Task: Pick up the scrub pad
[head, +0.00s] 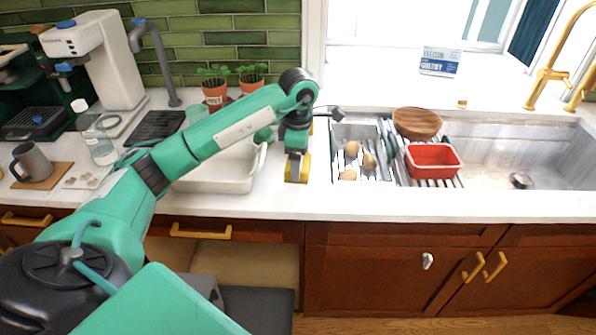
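My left gripper (297,165) points down over the counter between the white basin and the sink. A yellow block-like shape with a grey middle is at its lower end. I cannot tell whether this is its fingertips or the scrub pad held in them, nor whether the fingers are open or shut. No other thing is clearly a scrub pad. A small blue and white labelled package (440,61) stands on the window sill; its kind is unclear. My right gripper is not in view.
A white basin (228,183) sits left of the gripper. Right of it are a rack section with several brownish round items (369,161), a red tub (434,162), a wooden bowl (418,122) and the sink (490,150). Potted plants (214,90) stand behind. The counter's front strip is clear.

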